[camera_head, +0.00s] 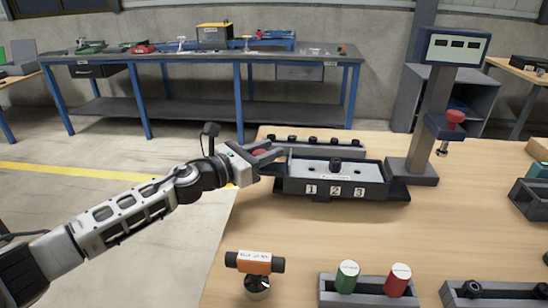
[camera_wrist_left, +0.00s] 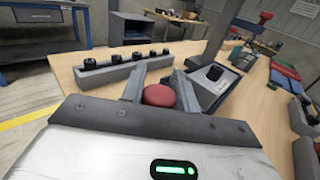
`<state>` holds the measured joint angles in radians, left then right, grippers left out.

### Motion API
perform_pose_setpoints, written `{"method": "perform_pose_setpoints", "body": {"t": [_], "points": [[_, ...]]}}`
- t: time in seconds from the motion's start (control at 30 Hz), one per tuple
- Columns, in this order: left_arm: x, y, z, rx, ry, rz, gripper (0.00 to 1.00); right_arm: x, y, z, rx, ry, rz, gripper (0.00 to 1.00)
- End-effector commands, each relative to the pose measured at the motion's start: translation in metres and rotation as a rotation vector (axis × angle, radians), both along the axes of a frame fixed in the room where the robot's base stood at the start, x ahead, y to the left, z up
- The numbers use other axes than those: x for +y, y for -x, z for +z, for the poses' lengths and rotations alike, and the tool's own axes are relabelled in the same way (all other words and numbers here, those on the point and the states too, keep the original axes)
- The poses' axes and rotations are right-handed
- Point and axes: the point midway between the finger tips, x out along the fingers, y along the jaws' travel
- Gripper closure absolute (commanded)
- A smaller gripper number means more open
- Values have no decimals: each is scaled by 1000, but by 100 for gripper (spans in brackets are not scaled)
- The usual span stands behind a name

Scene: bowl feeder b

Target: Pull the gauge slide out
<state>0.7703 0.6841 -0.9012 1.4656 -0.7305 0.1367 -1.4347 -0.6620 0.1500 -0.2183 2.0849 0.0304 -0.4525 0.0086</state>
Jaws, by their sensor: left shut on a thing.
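The gauge (camera_head: 334,183) is a dark block on the wooden table, with a pale top and the labels 1, 2 and 3 on its front. The knob (camera_wrist_left: 159,96) shows between the fingers in the left wrist view, and the gauge (camera_wrist_left: 208,88) lies just beyond, to the right. I take the knob as the gauge slide's handle; its joint to the gauge is hidden. My right gripper is not in view.
A long grey rack (camera_head: 320,146) with several black parts stands behind the gauge. A post with a display (camera_head: 455,47) stands at the right. An orange-and-black tool (camera_head: 254,263) and a tray with green and red cylinders (camera_head: 368,291) are in front. The table's left edge is near.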

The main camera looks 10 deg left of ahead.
Motion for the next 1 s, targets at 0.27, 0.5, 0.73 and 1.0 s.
{"method": "perform_pose_setpoints", "body": {"t": [0.27, 0.5, 0.73, 1.0], "points": [[22, -1, -1, 0, -1, -3, 100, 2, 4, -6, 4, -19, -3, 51], [26, -1, 0, 0, -1, -2, 100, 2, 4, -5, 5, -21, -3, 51], [27, -1, 0, -1, -2, 1, 61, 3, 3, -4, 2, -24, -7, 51], [25, -1, 0, -1, -1, -3, 48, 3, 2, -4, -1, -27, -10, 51]]}}
